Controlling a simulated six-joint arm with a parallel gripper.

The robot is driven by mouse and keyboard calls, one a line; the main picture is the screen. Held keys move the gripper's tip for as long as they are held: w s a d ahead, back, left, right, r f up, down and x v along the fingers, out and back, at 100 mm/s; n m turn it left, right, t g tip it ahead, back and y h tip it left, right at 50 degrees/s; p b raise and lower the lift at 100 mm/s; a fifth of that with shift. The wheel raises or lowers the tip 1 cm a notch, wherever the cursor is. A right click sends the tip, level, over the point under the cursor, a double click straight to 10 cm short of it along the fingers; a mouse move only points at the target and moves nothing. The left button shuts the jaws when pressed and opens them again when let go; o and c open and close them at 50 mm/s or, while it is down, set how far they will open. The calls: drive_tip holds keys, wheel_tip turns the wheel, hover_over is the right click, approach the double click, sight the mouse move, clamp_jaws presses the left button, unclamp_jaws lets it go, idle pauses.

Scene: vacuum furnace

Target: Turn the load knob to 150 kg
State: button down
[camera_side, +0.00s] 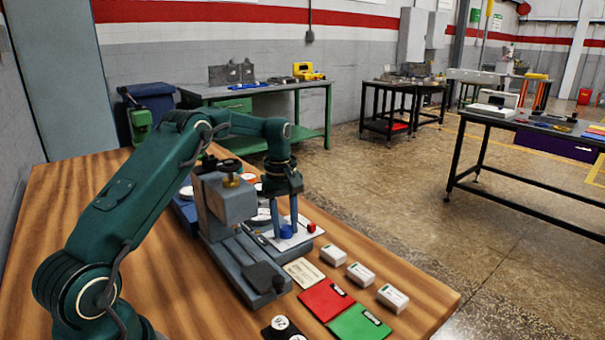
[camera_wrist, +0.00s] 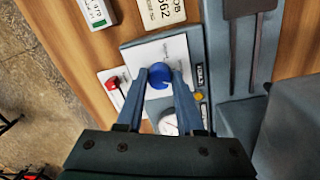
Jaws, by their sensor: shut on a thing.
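A round blue knob (camera_side: 287,232) sits on a white-faced panel (camera_side: 304,238) at the foot of a grey machine. My gripper (camera_side: 286,224) points down over it, one finger on each side, shut on the knob. In the wrist view the blue knob (camera_wrist: 159,76) shows between the fingertips of my gripper (camera_wrist: 161,74). Fine marks are on the white panel face (camera_wrist: 172,47) above the knob, too small to read. The knob's setting cannot be told. A white round dial (camera_wrist: 169,124) shows between the fingers, partly hidden.
A red knob (camera_side: 311,228) stands right beside the panel. The grey machine (camera_side: 223,204) rises close to my gripper. White boxes (camera_side: 333,255), a red folder (camera_side: 326,299) and a green folder (camera_side: 358,323) lie nearer the table's front. The wooden table (camera_side: 150,270) is clear at left.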

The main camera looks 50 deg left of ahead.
sight(284, 227)
drive_tip(key=shift+a+m, duration=0.1)
drive_tip(key=shift+m, duration=2.7)
drive_tip(key=c, duration=0.5)
unclamp_jaws()
drive_tip(key=shift+c, duration=0.2)
drive_tip(key=shift+r, duration=0.1)
drive_tip(key=shift+r, duration=2.55)
